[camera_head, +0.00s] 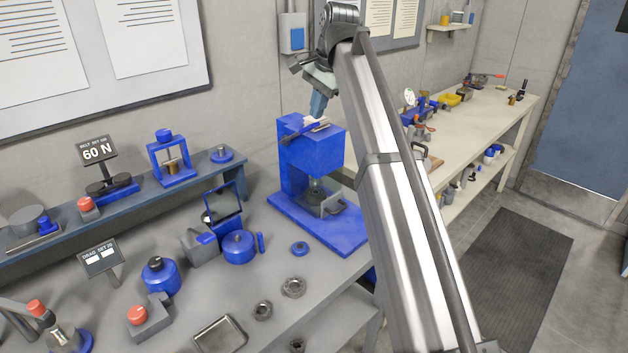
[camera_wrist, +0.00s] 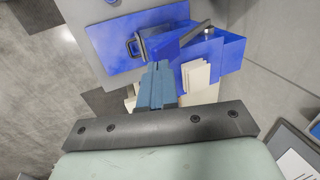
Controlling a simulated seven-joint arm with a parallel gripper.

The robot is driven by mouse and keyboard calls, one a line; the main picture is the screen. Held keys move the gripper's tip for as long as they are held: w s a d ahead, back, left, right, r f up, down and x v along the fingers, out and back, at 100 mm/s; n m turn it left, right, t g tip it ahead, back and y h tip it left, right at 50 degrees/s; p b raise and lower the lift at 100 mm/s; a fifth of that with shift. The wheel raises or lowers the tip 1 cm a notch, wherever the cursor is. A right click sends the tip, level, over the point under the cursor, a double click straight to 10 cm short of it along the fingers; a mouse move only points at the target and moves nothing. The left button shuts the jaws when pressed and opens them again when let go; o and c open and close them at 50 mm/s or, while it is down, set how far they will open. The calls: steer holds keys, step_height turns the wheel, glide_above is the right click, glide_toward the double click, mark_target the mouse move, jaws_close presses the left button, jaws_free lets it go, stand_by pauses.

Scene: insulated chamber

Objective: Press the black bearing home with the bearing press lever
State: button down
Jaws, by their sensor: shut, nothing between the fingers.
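The blue bearing press (camera_head: 322,148) stands on its blue base plate (camera_head: 350,240) at the right end of the grey bench. Its lever (camera_head: 298,133) is a dark bar lying across the top of the press, and it also shows in the wrist view (camera_wrist: 196,33). My gripper (camera_head: 317,112) is shut and empty, pointing down just above the press top near the lever. In the wrist view its blue-grey fingers (camera_wrist: 158,68) are together beside the lever; I cannot tell whether they touch it.
Pale blocks (camera_wrist: 197,76) sit on the press top beside my fingers. A wall box (camera_head: 293,35) hangs behind. My arm covers the right side.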

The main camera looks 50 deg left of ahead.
steer(key=shift+r, duration=2.5)
